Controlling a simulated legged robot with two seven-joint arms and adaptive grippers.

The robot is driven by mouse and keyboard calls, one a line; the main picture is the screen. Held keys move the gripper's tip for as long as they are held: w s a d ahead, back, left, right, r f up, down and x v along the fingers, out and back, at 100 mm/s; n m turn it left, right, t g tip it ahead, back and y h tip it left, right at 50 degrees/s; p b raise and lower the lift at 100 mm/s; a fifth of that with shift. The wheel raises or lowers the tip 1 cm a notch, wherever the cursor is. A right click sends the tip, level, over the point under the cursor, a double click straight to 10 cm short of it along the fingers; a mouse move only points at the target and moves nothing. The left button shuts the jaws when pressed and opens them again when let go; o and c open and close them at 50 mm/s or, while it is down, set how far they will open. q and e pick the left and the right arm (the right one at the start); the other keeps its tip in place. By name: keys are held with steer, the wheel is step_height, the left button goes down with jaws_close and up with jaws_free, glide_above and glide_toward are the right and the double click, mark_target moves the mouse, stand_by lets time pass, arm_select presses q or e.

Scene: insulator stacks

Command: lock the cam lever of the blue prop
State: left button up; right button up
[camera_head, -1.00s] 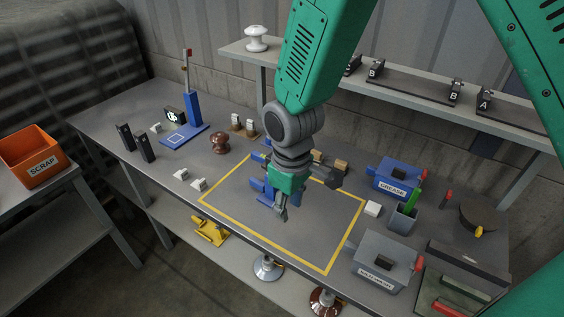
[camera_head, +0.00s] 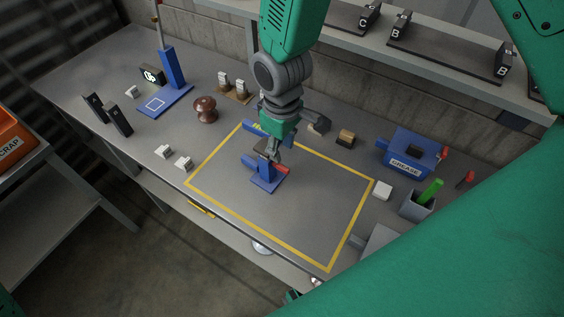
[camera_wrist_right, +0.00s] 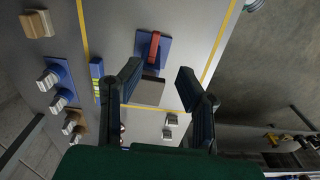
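The blue prop (camera_head: 266,184) stands inside the yellow outline on the bench, with a blue base plate and a red lever (camera_head: 281,169) on its right side. In the right wrist view the blue plate (camera_wrist_right: 141,50) and the red lever (camera_wrist_right: 153,46) lie ahead, beyond the fingertips. A grey-brown block (camera_wrist_right: 147,92) shows between the fingers. My right gripper (camera_head: 272,154) is just above and behind the prop in the head view. Its two fingers are apart in the wrist view (camera_wrist_right: 160,72), and nothing is seen gripped. Whether a finger touches the lever I cannot tell. My left gripper is not in view.
A brown insulator (camera_head: 205,109), white blocks (camera_head: 163,152) and a tall blue stand (camera_head: 172,68) are on the left. A blue GREASE box (camera_head: 407,152) and a grey cup (camera_head: 417,204) are on the right. The front of the outlined area (camera_head: 295,222) is clear.

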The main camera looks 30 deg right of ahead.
mark_target(282, 168)
steer(key=f, duration=0.3)
steer(key=d+f, duration=0.1)
steer(key=f, duration=0.4)
steer(key=shift+w+d+f, duration=0.15)
steer(key=shift+w+f, duration=0.05)
steer(key=shift+f, duration=0.1)
steer(key=shift+w+a, duration=0.1)
steer(key=shift+a, duration=0.35)
jaws_close()
